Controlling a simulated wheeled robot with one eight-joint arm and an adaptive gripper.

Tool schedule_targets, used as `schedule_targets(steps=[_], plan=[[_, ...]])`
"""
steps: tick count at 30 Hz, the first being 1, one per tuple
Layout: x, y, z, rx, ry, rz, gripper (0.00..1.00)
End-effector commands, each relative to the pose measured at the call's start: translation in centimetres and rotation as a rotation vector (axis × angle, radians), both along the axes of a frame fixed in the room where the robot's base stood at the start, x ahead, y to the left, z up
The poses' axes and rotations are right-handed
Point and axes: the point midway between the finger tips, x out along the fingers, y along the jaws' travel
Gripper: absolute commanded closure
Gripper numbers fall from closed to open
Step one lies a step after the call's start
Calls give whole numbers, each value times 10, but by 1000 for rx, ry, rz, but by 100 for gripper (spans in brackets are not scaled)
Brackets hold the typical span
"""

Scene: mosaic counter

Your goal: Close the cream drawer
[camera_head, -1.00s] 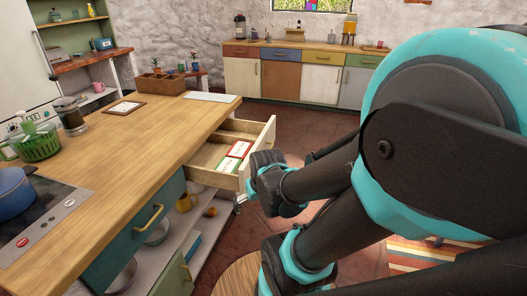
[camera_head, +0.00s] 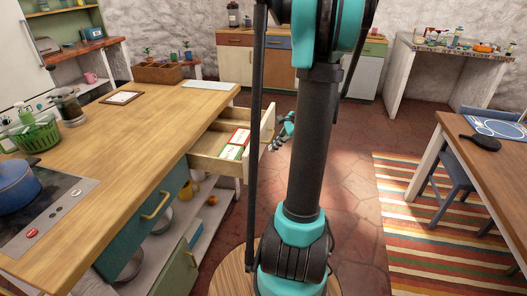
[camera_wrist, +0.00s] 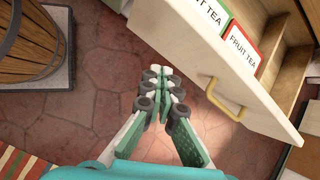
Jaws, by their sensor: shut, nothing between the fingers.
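The cream drawer (camera_head: 218,158) stands pulled out from the counter in the head view, with tea boxes (camera_head: 235,143) inside. In the wrist view its cream front (camera_wrist: 190,60) fills the upper right and carries a yellow handle (camera_wrist: 222,102). The boxes there read "FRUIT TEA" (camera_wrist: 243,48). My gripper (camera_wrist: 163,75) is shut and empty, with its fingertips beside the drawer front and apart from the handle. In the head view my gripper (camera_head: 281,140) shows just right of the drawer front, partly hidden behind my arm.
The wooden counter (camera_head: 130,130) runs along the left, with a hob and blue pot (camera_head: 17,187). A wooden barrel (camera_wrist: 35,38) stands at the upper left in the wrist view. Tiled floor (camera_head: 350,170) lies open to the right, before a striped rug (camera_head: 420,220) and table (camera_head: 485,150).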

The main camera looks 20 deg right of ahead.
Motion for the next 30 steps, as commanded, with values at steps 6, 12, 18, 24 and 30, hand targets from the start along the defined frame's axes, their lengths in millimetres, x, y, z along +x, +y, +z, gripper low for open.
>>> schedule_targets(steps=[6,12,18,24,30], plan=[[24,-68,-3,230,103,-280,100],[29,-90,-5,316,142,-369,100],[36,-79,-17,319,144,-370,100],[51,-57,-44,318,143,-368,100],[67,-34,-72,318,143,-368,100]])
